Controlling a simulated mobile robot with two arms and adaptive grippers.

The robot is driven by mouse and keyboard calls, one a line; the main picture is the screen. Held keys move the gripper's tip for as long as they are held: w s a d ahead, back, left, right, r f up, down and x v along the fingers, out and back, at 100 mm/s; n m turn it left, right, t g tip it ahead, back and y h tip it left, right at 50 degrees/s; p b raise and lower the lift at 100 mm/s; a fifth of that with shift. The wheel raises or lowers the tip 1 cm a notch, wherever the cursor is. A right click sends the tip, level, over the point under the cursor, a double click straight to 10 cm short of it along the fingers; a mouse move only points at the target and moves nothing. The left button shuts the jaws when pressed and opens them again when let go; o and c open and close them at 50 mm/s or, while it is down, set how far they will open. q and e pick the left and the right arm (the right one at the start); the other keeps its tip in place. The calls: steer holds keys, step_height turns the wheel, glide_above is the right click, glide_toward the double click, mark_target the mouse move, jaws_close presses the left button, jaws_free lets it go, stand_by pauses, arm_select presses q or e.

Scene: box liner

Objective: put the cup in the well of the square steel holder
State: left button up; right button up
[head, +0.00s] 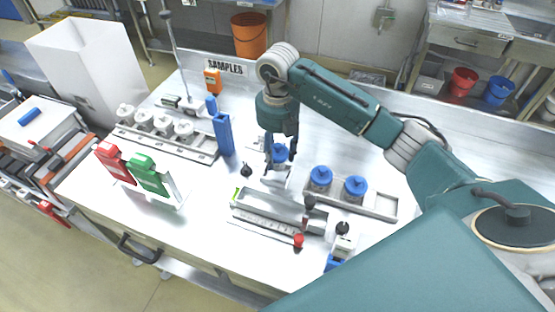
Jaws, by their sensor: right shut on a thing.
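My right gripper (280,155) points down over the middle of the bench and is shut on a small blue-topped piece, which I take to be the cup (279,153). The fingers partly hide it. Right below it is a small pale grey, boxy piece (276,178), likely the square steel holder. At this size I cannot tell whether the cup is above the holder's well, touching it or inside it. My left gripper is not in view.
Two blue-lidded jars (320,179) stand in a metal tray (380,206) to the right. A long metal rack (265,217) lies in front. Bare bench shows front left.

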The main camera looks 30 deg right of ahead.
step_height(320, 180, down, 4)
steer(key=shift+a+r+p, duration=0.1)
steer(key=shift+r+p, duration=0.1)
steer(key=shift+p, duration=0.35)
steer(key=shift+f, duration=0.25)
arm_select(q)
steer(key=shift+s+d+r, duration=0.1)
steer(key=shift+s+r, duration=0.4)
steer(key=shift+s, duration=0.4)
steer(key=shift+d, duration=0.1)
arm_select(e)
steer(key=shift+f, duration=0.15)
steer(key=o, duration=1.2)
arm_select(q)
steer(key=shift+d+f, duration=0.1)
